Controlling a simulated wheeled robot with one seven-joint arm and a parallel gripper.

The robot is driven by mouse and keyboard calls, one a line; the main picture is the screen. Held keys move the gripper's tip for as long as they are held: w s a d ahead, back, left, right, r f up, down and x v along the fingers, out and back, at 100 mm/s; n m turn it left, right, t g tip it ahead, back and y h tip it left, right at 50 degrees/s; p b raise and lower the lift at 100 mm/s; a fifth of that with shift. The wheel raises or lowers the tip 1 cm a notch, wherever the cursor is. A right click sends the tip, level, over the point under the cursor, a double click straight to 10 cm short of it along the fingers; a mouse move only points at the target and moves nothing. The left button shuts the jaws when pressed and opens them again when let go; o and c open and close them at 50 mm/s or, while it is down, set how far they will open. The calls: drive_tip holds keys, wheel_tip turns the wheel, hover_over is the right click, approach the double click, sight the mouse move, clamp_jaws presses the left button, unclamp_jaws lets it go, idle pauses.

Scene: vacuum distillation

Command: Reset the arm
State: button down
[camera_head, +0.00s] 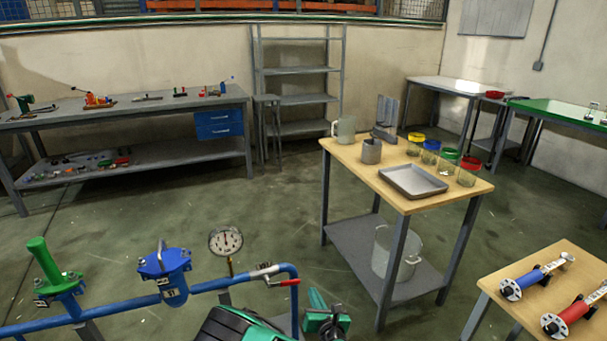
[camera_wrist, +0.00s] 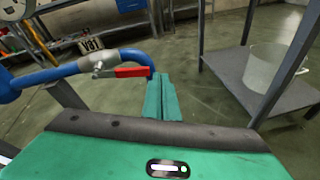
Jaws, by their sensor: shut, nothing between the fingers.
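My gripper (camera_wrist: 160,97) shows in the wrist view as two teal fingers lying side by side, shut with nothing between them. It is in the air, and the blue pipe (camera_wrist: 75,70) with its red valve lever (camera_wrist: 132,71) appears just left of the fingers. Whether the fingers touch the pipe cannot be told. In the head view, green and black parts of my arm are at the bottom middle, partly cut off by the frame edge.
The pipe line (camera_head: 215,285) carries a pressure gauge (camera_head: 226,241) and a blue valve (camera_head: 165,272). A wooden-topped table (camera_head: 350,160) holds a metal tray (camera_head: 413,181) and several jars. A low table (camera_head: 500,290) stands at bottom right. Open floor (camera_head: 200,215) lies behind the pipe.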

drive_tip(key=w+d+r+m+h, duration=0.3)
drive_tip(key=d+r+m+h, duration=0.3)
drive_tip(key=d, duration=0.3)
drive_tip(key=w+d+r+m+h, duration=0.3)
drive_tip(key=d+r+m, duration=0.4)
drive_tip(key=d, duration=0.3)
drive_tip(key=s+d+r+m+g+h, duration=0.35)
drive_tip(key=d+m, duration=0.25)
drive_tip(key=d, duration=0.3)
drive_tip(key=s+d+r+m+g+h, duration=0.2)
drive_tip(key=s+d+r+m+g, duration=0.3)
drive_tip(key=d, duration=0.5)
drive_tip(key=s+d+r+m+g+y, duration=0.2)
drive_tip(key=s+d+m+g, duration=0.15)
drive_tip(key=s+m, duration=0.35)
drive_tip(key=s+d+r+m+g+y, duration=0.2)
drive_tip(key=s+d+m, duration=0.2)
drive_tip(key=s, duration=0.4)
drive_tip(key=s+a+r+m+y, duration=0.2)
drive_tip(key=s+r, duration=0.1)
drive_tip(key=s, duration=0.4)
drive_tip(key=s+a+r+m+y, duration=0.2)
drive_tip(key=s+a+r, duration=0.1)
drive_tip(key=s, duration=0.4)
drive_tip(key=s+a+r+m+y, duration=0.2)
drive_tip(key=s+a+r+y, duration=0.1)
drive_tip(key=s, duration=0.3)
drive_tip(key=shift+s+g, duration=0.3)
drive_tip(key=shift+s, duration=0.1)
